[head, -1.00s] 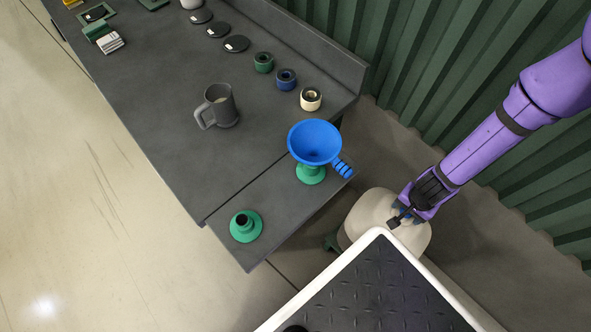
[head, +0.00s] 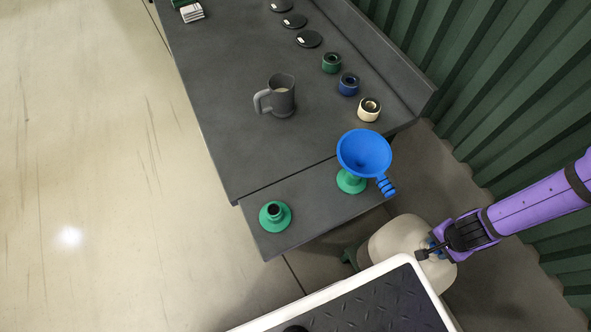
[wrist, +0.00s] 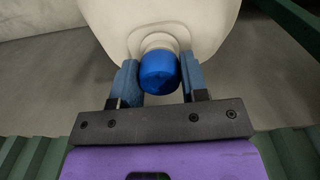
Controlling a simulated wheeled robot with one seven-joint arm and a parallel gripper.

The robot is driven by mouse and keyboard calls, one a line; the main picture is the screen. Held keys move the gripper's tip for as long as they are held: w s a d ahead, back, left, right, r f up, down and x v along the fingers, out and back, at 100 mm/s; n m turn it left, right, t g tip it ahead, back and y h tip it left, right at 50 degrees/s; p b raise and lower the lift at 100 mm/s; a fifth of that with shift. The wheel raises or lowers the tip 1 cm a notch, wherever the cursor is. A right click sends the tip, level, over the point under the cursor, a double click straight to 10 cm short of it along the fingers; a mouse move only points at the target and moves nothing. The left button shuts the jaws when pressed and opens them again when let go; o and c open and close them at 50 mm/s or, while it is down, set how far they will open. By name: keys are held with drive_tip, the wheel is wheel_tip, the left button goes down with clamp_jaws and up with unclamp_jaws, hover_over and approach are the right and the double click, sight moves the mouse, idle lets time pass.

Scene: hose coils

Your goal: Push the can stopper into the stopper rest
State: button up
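The can stopper (wrist: 159,73) is a blue cap seated at the neck of the beige can (wrist: 195,22). In the wrist view my gripper (wrist: 159,80) has one finger on each side of it, with no clear gap. In the head view my gripper (head: 432,247) is at the top of the can (head: 392,243), and the stopper is mostly hidden by the fingers. The stopper rest appears to be the green round base with a dark central opening (head: 275,215), on the lower ledge of the bench, left of the can. Its opening looks empty.
A blue funnel (head: 362,152) stands in a second green holder (head: 350,182) on the ledge (head: 310,205). A grey mug (head: 282,98), tape rolls (head: 348,84) and black discs (head: 308,39) are on the bench. A green corrugated wall (head: 500,110) rises behind.

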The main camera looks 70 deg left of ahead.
drive_tip(key=c, duration=0.5)
drive_tip(key=shift+r, duration=0.5)
idle(0.3)
drive_tip(key=shift+r, duration=0.85)
drive_tip(key=shift+r, duration=3.15)
drive_tip(key=shift+w+d+r, duration=0.1)
